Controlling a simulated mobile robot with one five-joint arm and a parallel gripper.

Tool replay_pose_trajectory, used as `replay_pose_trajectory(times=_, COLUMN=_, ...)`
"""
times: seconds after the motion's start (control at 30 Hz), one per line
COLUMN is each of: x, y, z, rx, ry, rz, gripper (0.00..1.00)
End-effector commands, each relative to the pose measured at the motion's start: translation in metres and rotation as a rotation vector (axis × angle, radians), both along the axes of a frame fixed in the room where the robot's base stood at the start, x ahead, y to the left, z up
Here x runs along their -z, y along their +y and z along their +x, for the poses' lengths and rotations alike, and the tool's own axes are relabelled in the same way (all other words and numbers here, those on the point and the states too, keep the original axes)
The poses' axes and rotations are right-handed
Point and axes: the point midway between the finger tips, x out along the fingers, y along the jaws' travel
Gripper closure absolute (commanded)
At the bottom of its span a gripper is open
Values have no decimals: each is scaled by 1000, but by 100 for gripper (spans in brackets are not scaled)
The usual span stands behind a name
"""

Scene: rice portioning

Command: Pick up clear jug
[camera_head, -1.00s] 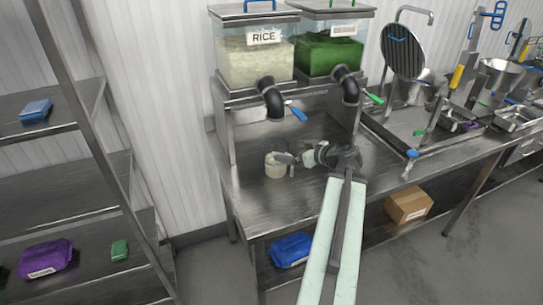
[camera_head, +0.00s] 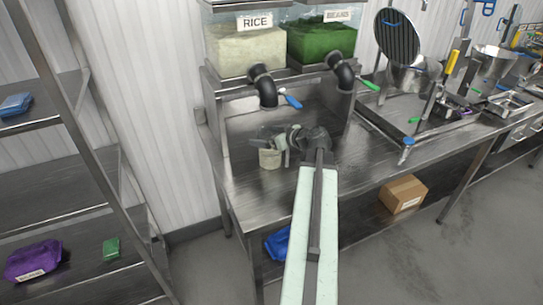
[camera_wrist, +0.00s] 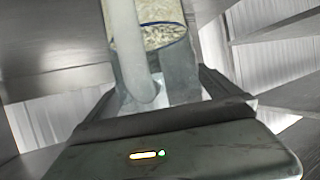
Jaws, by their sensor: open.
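The clear jug (camera_head: 269,159) stands on the steel bench below the rice dispenser, with pale rice in it. In the wrist view the jug (camera_wrist: 182,70) is close ahead, its pale handle (camera_wrist: 128,50) toward me and rice showing behind. My gripper (camera_head: 283,142) is at the jug, reaching in from the right. In the wrist view my gripper (camera_wrist: 155,92) is open, with the handle and lower jug between its fingers. I cannot tell whether the fingers touch the jug.
The rice dispenser (camera_head: 247,52) and the beans dispenser (camera_head: 316,45) stand on a raised steel stand; their black spouts hang above the bench (camera_head: 240,185). A steel shelf rack is at left. A cardboard box (camera_head: 402,194) is on the lower shelf.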

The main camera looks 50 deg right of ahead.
Motion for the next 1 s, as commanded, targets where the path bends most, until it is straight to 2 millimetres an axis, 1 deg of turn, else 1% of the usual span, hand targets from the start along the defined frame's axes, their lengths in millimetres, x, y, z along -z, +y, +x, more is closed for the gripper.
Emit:
replay_pose_trajectory(times=0.03, x=4, y=-1, z=5, rx=0, ry=0, rz=0, gripper=0)
replay_pose_trajectory(times=0.07, x=4, y=-1, z=6, rx=1, ry=0, rz=0, gripper=0)
replay_pose_trajectory(times=0.23, x=2, y=-1, z=5, rx=2, ry=0, rz=0, gripper=0)
replay_pose_trajectory(times=0.27, x=2, y=-1, z=5, rx=2, ry=0, rz=0, gripper=8)
replay_pose_trajectory(times=0.3, x=2, y=-1, z=5, rx=2, ry=0, rz=0, gripper=19)
replay_pose_trajectory(times=0.37, x=2, y=-1, z=5, rx=2, ry=0, rz=0, gripper=36)
replay_pose_trajectory(times=0.4, x=2, y=-1, z=5, rx=2, ry=0, rz=0, gripper=47)
replay_pose_trajectory(times=0.47, x=2, y=-1, z=5, rx=2, ry=0, rz=0, gripper=64)
replay_pose_trajectory(times=0.5, x=2, y=-1, z=5, rx=2, ry=0, rz=0, gripper=75)
replay_pose_trajectory(times=0.57, x=2, y=-1, z=5, rx=2, ry=0, rz=0, gripper=92)
replay_pose_trajectory(times=0.6, x=2, y=-1, z=5, rx=3, ry=-1, rz=1, gripper=94)
replay_pose_trajectory(times=0.87, x=1, y=-1, z=4, rx=3, ry=0, rz=1, gripper=94)
replay_pose_trajectory(times=1.0, x=-5, y=-1, z=5, rx=1, ry=-1, rz=1, gripper=94)
